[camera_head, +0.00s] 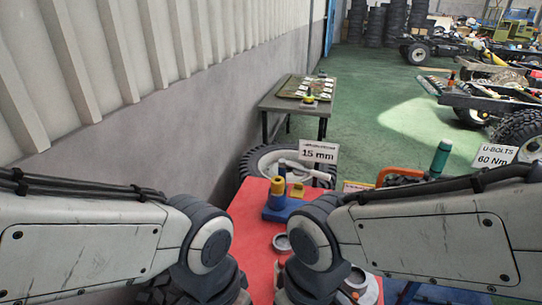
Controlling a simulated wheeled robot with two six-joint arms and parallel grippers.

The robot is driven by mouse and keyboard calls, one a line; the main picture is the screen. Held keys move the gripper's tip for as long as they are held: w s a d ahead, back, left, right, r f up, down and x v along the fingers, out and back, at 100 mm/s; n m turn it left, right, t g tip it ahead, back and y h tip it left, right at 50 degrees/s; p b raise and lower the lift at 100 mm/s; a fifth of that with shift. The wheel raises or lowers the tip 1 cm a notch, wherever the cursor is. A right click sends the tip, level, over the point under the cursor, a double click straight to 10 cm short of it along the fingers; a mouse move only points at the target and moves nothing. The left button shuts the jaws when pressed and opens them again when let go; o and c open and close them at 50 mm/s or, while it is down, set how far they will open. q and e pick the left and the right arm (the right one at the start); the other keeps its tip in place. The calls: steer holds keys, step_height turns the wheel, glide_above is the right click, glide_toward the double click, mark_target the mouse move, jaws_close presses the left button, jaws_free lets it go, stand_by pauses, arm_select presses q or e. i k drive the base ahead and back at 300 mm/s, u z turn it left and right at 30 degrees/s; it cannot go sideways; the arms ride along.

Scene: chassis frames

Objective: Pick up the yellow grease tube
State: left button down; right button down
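A red-topped surface (255,240) lies in front of me between my two arms. Near its far side stands a blue object (274,212) with an upright yellow piece (278,186) on it. A smaller yellow piece (298,190) is just to the right. I cannot tell whether either yellow piece is the grease tube. My left and right arms come in from the sides and bend down at dark joints near the bottom centre. Both grippers are out of view, and my arms hide much of the red surface.
Round grey metal parts (281,243) lie on the red surface. A "15 mm" sign (318,152) and a tyre (262,160) stand behind it. A green bottle (440,157) is at right. A side table (275,104) stands by the left wall. Green floor (375,105) is open beyond.

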mark_target(277, 192)
steer(key=u, duration=0.5)
steer(key=k, duration=0.6)
steer(key=u, duration=1.05)
steer(key=i, duration=1.05)
steer(key=z, duration=0.8)
steer(key=i, duration=0.35)
steer(key=z, duration=0.3)
